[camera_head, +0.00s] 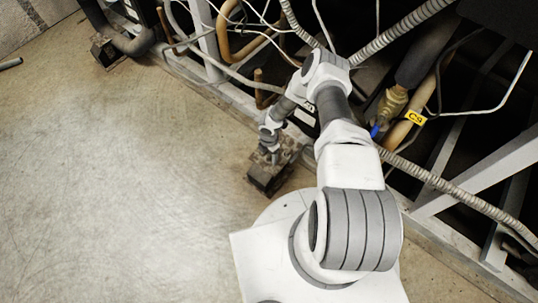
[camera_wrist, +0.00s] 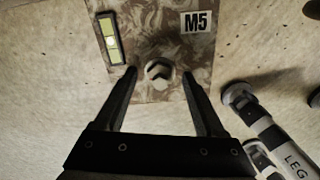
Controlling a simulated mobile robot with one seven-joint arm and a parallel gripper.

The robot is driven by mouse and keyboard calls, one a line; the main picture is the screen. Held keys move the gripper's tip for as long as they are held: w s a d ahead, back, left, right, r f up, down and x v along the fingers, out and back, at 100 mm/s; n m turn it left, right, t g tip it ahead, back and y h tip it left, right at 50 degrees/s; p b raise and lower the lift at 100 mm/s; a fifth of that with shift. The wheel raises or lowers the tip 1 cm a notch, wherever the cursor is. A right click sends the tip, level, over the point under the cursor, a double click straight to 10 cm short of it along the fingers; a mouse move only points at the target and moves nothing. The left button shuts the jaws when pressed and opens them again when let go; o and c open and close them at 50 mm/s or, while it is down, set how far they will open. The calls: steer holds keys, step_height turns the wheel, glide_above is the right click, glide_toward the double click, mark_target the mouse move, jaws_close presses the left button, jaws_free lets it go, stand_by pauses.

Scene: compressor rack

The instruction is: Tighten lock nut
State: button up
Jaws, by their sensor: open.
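The lock nut (camera_wrist: 158,71) is a hexagonal nut on a mottled brown plate (camera_wrist: 165,35) marked M5 in the wrist view. My gripper (camera_wrist: 159,76) is open, with one finger on each side of the nut in the picture. A gap shows between the nut and each finger, and the height of the fingertips above the plate is hard to tell. In the head view my gripper (camera_head: 273,157) points down over a dark, rusty foot block (camera_head: 266,181) on the floor. The nut cannot be made out there.
The rack frame (camera_head: 460,180), with pipes and hoses (camera_head: 400,40), stands behind and right of my arm. Another foot block (camera_head: 108,50) is at upper left.

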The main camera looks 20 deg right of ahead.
jaws_close()
steer(key=shift+m, duration=0.3)
steer(key=m, duration=0.4)
steer(key=shift+m, duration=0.3)
steer(key=m, duration=0.4)
steer(key=shift+m, duration=0.3)
steer(key=m, duration=0.4)
steer(key=shift+m, duration=2.5)
